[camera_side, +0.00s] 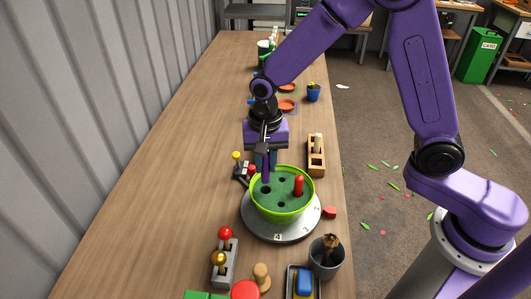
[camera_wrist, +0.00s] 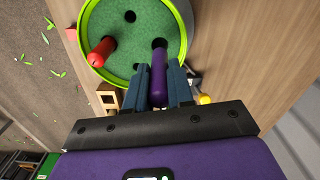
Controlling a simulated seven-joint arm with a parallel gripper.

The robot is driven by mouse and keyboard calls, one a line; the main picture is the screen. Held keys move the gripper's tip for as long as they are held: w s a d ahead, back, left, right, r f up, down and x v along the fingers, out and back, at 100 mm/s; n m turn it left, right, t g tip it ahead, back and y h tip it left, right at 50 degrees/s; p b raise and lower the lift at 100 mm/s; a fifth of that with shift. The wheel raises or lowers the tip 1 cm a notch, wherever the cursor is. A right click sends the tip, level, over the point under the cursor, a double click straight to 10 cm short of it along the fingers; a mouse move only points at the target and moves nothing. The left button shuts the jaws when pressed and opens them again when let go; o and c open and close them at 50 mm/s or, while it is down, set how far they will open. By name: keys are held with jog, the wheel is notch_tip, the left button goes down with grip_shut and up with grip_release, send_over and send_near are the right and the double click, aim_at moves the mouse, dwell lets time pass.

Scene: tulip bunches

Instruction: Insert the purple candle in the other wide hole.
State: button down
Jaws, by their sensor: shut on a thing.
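The purple candle (camera_side: 265,174) is upright in my gripper (camera_side: 266,158), which is shut on it above the green bowl (camera_side: 254,196). In the wrist view the purple candle (camera_wrist: 158,78) lies between both fingers (camera_wrist: 159,84), its tip at the edge of a wide dark hole (camera_wrist: 160,43) in the green foam (camera_wrist: 135,40). In the side view its lower end is right by that hole (camera_side: 266,189); I cannot tell whether it has entered. A red candle (camera_side: 299,185) stands in another hole, seen also in the wrist view (camera_wrist: 102,52). Smaller holes (camera_side: 282,180) lie between.
The bowl stands on a grey numbered turntable (camera_side: 280,233). A wooden holder (camera_side: 316,160) is behind right, a grey cup (camera_side: 326,262) in front right, and a lever box (camera_side: 224,265) in front left. Small levers (camera_side: 240,172) stand close behind left. The table's left side is clear.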

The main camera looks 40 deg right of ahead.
aim_at(264, 181)
jog(key=shift+f, duration=0.9)
jog(key=shift+f, duration=2.4)
dwell(1.0)
jog(key=c, duration=0.9)
grip_release()
jog(key=shift+w+a+r, duration=0.15)
jog(key=shift+r, duration=0.45)
jog(key=r, duration=1.6)
jog(key=shift+s+d+r, duration=0.15)
jog(key=shift+s+d, duration=0.05)
